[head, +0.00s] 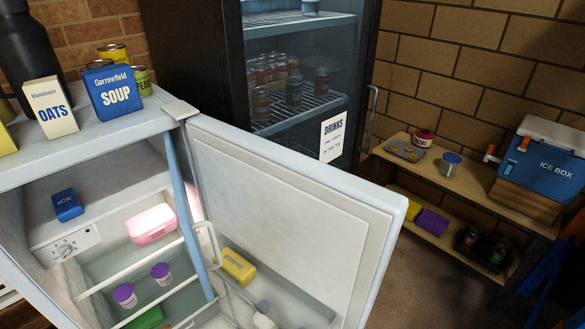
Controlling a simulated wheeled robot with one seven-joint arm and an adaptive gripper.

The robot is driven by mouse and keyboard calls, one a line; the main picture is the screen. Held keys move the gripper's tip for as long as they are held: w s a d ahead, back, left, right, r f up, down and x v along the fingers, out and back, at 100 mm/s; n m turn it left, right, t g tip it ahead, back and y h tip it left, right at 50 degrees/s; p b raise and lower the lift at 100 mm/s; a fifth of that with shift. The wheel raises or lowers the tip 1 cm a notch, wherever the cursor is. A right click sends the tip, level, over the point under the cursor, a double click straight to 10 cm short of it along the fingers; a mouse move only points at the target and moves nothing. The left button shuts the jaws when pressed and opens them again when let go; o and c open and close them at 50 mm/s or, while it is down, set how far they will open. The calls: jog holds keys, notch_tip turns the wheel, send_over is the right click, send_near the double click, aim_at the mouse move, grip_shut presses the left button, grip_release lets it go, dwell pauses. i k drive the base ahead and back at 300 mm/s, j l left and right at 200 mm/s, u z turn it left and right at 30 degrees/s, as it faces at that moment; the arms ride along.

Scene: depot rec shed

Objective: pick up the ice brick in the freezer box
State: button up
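The ice brick (67,207) is a small blue block with "ICE" printed on its top. It lies in the freezer box (112,197), the pale compartment in the upper part of the white fridge at the left of the head view. The compartment's front is open and the brick lies toward its left side, apart from other things. My gripper is not in view.
The fridge door (290,215) stands wide open to the right. A pink container (152,224), purple-lidded pots (125,295) and a yellow block (238,267) are inside. An oats box (50,107) and soup box (112,90) stand on top. A low shelf (470,187) is at right.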

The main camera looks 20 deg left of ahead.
aim_at(67, 205)
jog(key=i+l+z, duration=0.15)
jog(key=i+z, duration=0.15)
jog(key=i+l+z, duration=0.1)
jog(key=i+z, duration=0.2)
jog(key=i+u, duration=0.35)
jog(key=u, duration=0.15)
jog(key=i+l+u, duration=0.2)
jog(key=u, duration=0.25)
jog(key=i+u, duration=0.15)
jog(key=u, duration=0.3)
jog(key=i+l+u, duration=0.1)
jog(key=u, duration=0.4)
jog(key=i+l+u, duration=0.15)
jog(key=u, duration=0.3)
jog(key=l+u, duration=0.15)
jog(key=u, duration=0.3)
jog(key=i+l+u, duration=0.1)
jog(key=l+u, duration=0.15)
jog(key=u, duration=0.2)
